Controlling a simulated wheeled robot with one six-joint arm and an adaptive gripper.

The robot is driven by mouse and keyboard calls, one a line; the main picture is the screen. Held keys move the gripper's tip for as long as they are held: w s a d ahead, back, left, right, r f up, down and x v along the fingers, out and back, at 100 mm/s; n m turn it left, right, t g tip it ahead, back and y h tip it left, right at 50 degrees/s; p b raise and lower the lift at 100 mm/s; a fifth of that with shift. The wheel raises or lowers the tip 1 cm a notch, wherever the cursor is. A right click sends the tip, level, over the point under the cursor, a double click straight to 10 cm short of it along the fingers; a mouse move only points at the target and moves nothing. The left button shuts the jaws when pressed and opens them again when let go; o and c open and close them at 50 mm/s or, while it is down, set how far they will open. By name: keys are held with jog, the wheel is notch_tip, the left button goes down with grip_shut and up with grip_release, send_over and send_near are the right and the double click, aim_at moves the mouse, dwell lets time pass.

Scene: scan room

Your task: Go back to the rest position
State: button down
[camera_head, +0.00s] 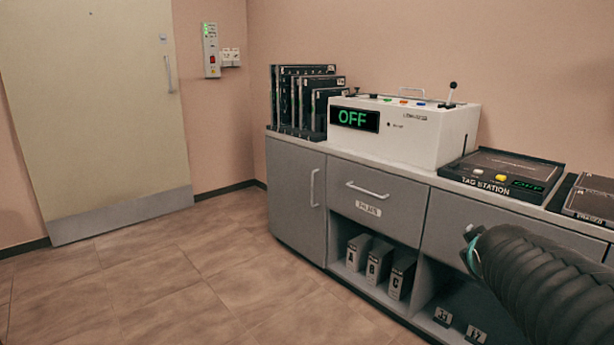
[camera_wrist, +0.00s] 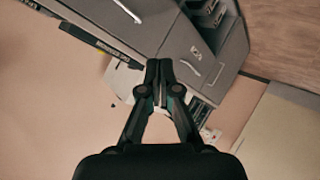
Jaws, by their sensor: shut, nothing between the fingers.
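My gripper (camera_wrist: 160,66) shows in the wrist view with its two fingers together, shut and empty. Beyond its fingertips the wrist view shows the grey cabinet (camera_wrist: 222,85), turned on its side in the picture. In the head view a black ribbed part of my arm (camera_head: 545,285) reaches in at the lower right, in front of the cabinet (camera_head: 293,190). My gripper itself does not show in the head view. The fingers touch nothing that I can make out.
A white machine (camera_head: 440,135) reading "OFF" stands on the cabinet, between black upright folders (camera_head: 285,100) and the tag station (camera_head: 510,165). Boxes A, B and C (camera_head: 378,265) sit on the lower shelf. A closed door (camera_head: 90,100) is at the left. The tiled floor (camera_head: 190,280) is clear.

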jog(key=s+a+f+m+g+y, duration=0.1)
jog(key=s+a+f, duration=0.3)
jog(key=s+a, duration=0.4)
jog(key=s+a+f+m+g+y, duration=0.1)
jog(key=s+a+f+g+y, duration=0.2)
jog(key=s+a, duration=0.5)
jog(key=shift+s+a+f+g+y, duration=0.4)
jog(key=shift+s+f, duration=0.4)
jog(key=shift+s, duration=0.45)
